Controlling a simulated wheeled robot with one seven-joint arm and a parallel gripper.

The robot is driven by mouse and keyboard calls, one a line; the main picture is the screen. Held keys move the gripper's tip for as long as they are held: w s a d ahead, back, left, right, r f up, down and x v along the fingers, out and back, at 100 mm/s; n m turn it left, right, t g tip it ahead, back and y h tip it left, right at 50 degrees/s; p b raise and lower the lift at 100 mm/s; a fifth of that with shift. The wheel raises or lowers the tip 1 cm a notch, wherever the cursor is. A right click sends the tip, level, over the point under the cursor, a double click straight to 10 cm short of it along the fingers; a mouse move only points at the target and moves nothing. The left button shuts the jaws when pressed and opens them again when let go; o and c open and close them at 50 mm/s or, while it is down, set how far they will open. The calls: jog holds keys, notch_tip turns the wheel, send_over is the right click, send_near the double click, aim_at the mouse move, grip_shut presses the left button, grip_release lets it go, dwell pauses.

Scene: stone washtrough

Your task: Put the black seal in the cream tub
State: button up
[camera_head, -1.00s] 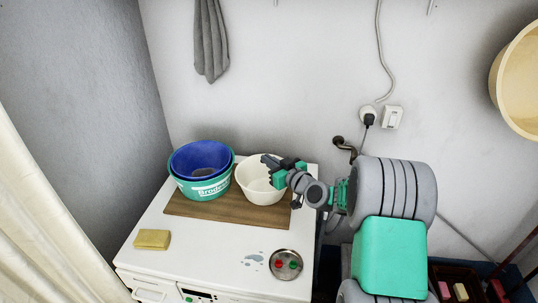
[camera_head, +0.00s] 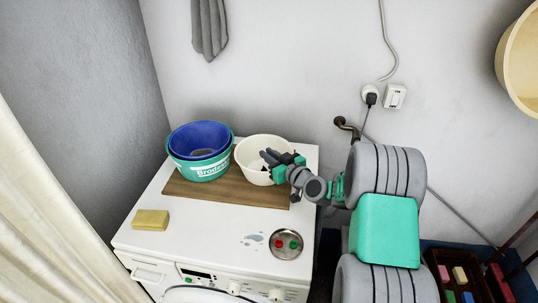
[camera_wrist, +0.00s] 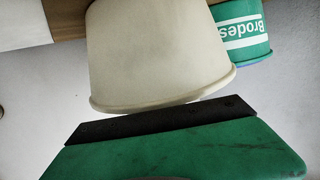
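The cream tub (camera_head: 248,172) stands upright on a brown board on the white machine. Its outer wall and rim also show large in the wrist view (camera_wrist: 155,50). My gripper (camera_head: 278,160) is at the tub's right side, its dark fingers over or in front of the rim; I cannot tell which. In the wrist view, a green part of my gripper with a black strip lies close to the tub's rim. I cannot make out the black seal in either view. The finger gap is too small and overlapped to show whether the gripper is open or holds anything.
A blue tub (camera_head: 200,135) sits inside a green tub (camera_head: 205,172) directly left of the cream tub. The brown board (camera_head: 228,190) is under them. A yellow sponge (camera_head: 150,220) and a round metal dish (camera_head: 287,253) with red and green pieces lie on the white top (camera_head: 215,222).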

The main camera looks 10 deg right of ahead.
jog(key=shift+o, duration=1.1)
notch_tip(320, 180, up, 7)
jog(key=p, duration=0.2)
jog(key=shift+p, duration=0.35)
jog(key=s+a+r+g+h, duration=0.1)
jog(key=s+a+g, duration=0.2)
jog(key=s, duration=0.4)
jog(key=s+a+g+h, duration=0.2)
jog(key=s+a+g, duration=0.15)
jog(key=s, duration=0.35)
jog(key=s+d+m+g+h, duration=0.1)
jog(key=s+d+m+g, duration=0.1)
jog(key=s, duration=0.7)
jog(key=s+d+m+g+h, duration=0.2)
jog(key=s+d+g, duration=0.1)
jog(key=s, duration=0.7)
jog(key=shift+s+f, duration=0.15)
jog(key=shift+s, duration=0.1)
